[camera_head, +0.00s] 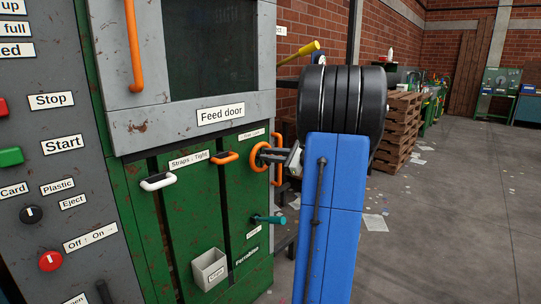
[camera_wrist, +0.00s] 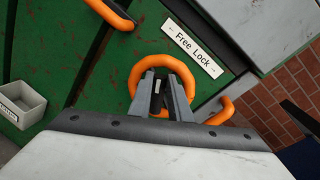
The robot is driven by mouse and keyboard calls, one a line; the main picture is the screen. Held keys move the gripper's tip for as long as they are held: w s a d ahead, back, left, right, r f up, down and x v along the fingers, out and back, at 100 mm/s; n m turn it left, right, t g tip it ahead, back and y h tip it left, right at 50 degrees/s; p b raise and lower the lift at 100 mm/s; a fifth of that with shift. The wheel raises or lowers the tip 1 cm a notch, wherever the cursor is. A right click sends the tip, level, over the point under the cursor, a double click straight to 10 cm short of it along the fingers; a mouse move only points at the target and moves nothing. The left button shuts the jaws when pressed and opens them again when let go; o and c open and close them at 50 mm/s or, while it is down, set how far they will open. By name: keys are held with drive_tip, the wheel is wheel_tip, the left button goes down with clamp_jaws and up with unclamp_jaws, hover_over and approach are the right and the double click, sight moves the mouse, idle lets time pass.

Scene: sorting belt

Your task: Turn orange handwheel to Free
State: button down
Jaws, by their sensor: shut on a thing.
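The orange handwheel (camera_head: 257,156) is on the green machine panel, right of the vertical slot. In the wrist view the handwheel (camera_wrist: 138,76) is a ring behind my fingers. My gripper (camera_head: 282,158) reaches it from the right. In the wrist view my gripper (camera_wrist: 161,85) is shut on the handwheel, its two grey fingers over the wheel's middle and lower part. The label "Free Lock" (camera_wrist: 192,49) is above right of the wheel, with an arrow at each end. The wheel's lower part is hidden by my fingers and wrist.
An orange handle (camera_head: 225,157) and a white handle (camera_head: 158,181) sit left of the wheel. A teal lever (camera_head: 268,219) is below it. An orange bar (camera_wrist: 221,112) is close to my fingers on the right. A grey bin (camera_head: 209,270) hangs low on the panel.

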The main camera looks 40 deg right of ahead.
sight(267, 162)
drive_tip(key=n, duration=0.1)
drive_tip(key=a+n, duration=0.1)
drive_tip(key=n, duration=0.1)
drive_tip(key=f+n+h, duration=0.1)
drive_tip(key=shift+a+n+g, duration=0.15)
drive_tip(key=shift+n+g, duration=0.15)
drive_tip(key=shift+n, duration=0.1)
drive_tip(key=n, duration=0.1)
drive_tip(key=f+n+h, duration=0.1)
drive_tip(key=n, duration=0.3)
drive_tip(key=shift+s+a+f+h, duration=0.1)
drive_tip(key=shift+a+f+h, duration=0.1)
drive_tip(key=shift+a+h, duration=0.15)
drive_tip(key=c, duration=1.9)
unclamp_jaws()
drive_tip(key=shift+s, duration=0.1)
drive_tip(key=v, duration=1.7)
drive_tip(key=shift+s, duration=0.15)
drive_tip(key=shift+r, duration=0.1)
